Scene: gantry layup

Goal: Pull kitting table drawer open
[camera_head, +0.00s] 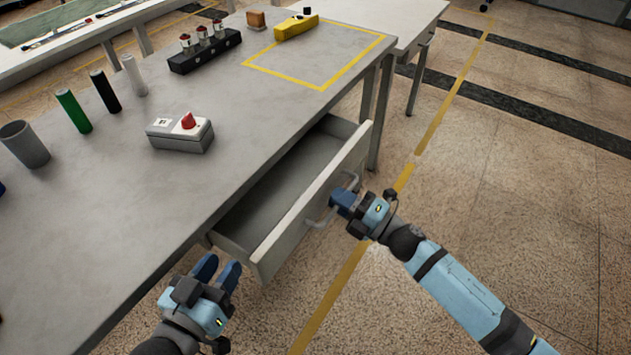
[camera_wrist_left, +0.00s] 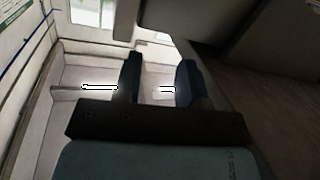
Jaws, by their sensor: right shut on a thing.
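The kitting table (camera_head: 130,215) has a grey top, and its drawer (camera_head: 262,205) is pulled partly out, with an empty grey inside showing. The drawer's front panel (camera_head: 310,205) carries a bar handle (camera_head: 318,222). My right gripper (camera_head: 342,200) is shut on the handle. My left gripper (camera_head: 220,270) is open and empty, beside the drawer's near left corner. In the left wrist view its two dark blue fingers (camera_wrist_left: 158,85) stand apart with nothing between them.
On the tabletop are a grey box with a red knob (camera_head: 180,135), a black rack (camera_head: 205,52), a yellow tool (camera_head: 296,27), several cylinders and a grey cup (camera_head: 24,144). A yellow outline marks the far right end. The floor right of the drawer is clear.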

